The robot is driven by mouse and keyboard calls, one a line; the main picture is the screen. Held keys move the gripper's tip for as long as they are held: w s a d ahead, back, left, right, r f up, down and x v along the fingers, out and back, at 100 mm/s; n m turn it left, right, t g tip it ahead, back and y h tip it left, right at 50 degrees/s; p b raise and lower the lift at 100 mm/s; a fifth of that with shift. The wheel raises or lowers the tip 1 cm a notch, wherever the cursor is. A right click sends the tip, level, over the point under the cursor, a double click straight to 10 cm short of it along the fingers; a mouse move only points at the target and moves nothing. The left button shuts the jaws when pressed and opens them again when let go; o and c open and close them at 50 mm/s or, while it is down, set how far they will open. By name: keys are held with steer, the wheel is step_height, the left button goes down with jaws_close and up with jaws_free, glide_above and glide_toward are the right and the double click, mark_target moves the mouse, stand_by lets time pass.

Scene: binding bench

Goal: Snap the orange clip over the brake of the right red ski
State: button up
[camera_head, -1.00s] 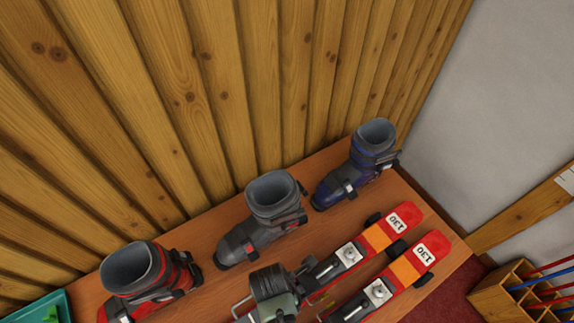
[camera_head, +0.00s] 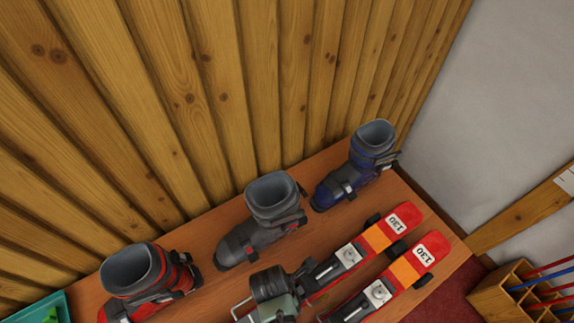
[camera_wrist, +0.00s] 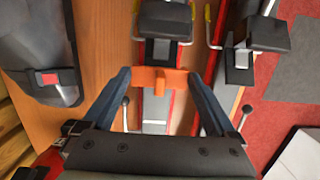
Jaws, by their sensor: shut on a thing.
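My gripper (camera_wrist: 160,84) is shut on the orange clip (camera_wrist: 160,79), which lies crosswise between its blue fingers in the wrist view. In that view the clip is above or at the left red ski (camera_wrist: 160,105); I cannot tell if they touch. A dark binding part (camera_wrist: 165,20) of this ski is just beyond the clip. The right red ski (camera_wrist: 229,88) lies to the right, with its own dark binding piece (camera_wrist: 255,35). In the head view, the left ski (camera_head: 403,218) and right ski (camera_head: 432,250) lie side by side; my wrist hides part of the left one.
A grey boot (camera_head: 272,200), a blue boot (camera_head: 355,165) and a red boot (camera_head: 140,275) stand along the wooden wall. A teal tray (camera_head: 50,305) is at the lower left. A wooden box with poles (camera_head: 505,290) stands at the right.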

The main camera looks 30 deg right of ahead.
steer(key=shift+f+b, duration=1.1)
steer(key=shift+f, duration=0.65)
steer(key=o, duration=1.1)
steer(key=shift+o, duration=0.2)
steer(key=shift+r, duration=0.15)
step_height(320, 180, up, 10)
steer(key=p, duration=1.1)
